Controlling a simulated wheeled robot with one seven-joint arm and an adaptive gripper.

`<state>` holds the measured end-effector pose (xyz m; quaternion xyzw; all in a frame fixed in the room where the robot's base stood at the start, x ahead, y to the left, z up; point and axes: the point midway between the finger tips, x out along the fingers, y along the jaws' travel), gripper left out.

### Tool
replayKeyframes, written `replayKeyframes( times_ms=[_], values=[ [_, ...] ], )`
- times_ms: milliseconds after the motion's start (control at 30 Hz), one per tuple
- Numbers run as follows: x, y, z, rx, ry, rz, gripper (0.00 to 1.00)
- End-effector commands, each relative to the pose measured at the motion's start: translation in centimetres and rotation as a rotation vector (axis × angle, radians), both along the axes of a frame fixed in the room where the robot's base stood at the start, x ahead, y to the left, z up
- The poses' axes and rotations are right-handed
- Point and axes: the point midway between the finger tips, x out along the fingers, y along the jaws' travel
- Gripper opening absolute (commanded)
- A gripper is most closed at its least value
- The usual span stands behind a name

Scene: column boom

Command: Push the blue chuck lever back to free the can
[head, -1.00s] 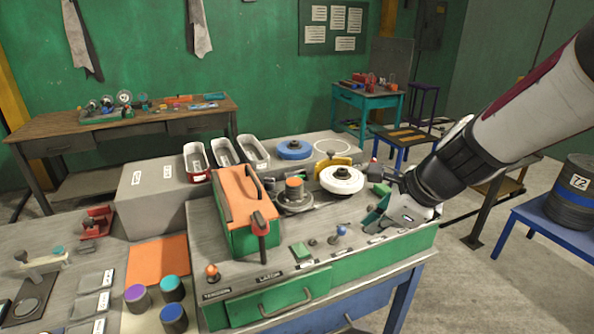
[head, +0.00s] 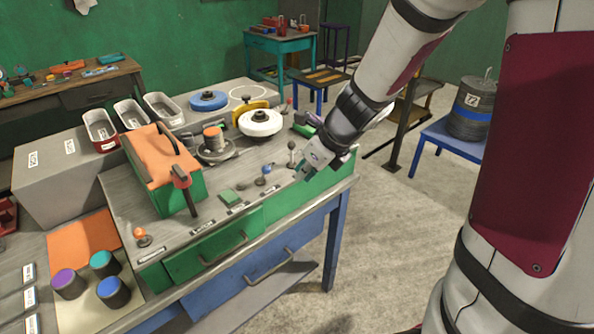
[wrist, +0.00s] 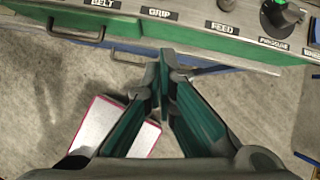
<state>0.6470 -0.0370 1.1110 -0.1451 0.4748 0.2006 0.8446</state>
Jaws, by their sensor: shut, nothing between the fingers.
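The blue-knobbed lever (head: 266,170) stands near the front edge of the machine top, just right of a small green block. An orange-topped can (head: 213,137) sits in a grey round holder (head: 217,155) behind it. My gripper (head: 303,177) is shut and empty, right of the blue knob and at the bench's front edge. In the wrist view its teal fingers (wrist: 166,58) meet over the floor, just outside the labelled panel edge. The blue lever is not identifiable in the wrist view.
A grey-knobbed lever (head: 291,148) stands close behind my gripper. A white wheel (head: 260,122) is behind. Drawer handles (head: 270,267) project from the front. The floor at right is partly clear.

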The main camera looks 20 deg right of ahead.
Motion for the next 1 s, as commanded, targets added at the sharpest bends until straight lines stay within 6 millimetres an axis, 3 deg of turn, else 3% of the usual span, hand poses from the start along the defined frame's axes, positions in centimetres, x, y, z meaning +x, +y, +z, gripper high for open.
replayKeyframes(
  times_ms=[400,500,700,1000],
  values=[
    [4.0,1.6,-7.5,0.000,0.003,-0.001,0.00],
    [5.0,2.5,-6.2,-0.001,0.001,0.006,0.00],
    [6.6,3.3,-5.7,-0.002,0.000,0.003,0.00],
    [7.1,3.5,-5.7,-0.001,0.001,0.001,0.00]
  ],
)
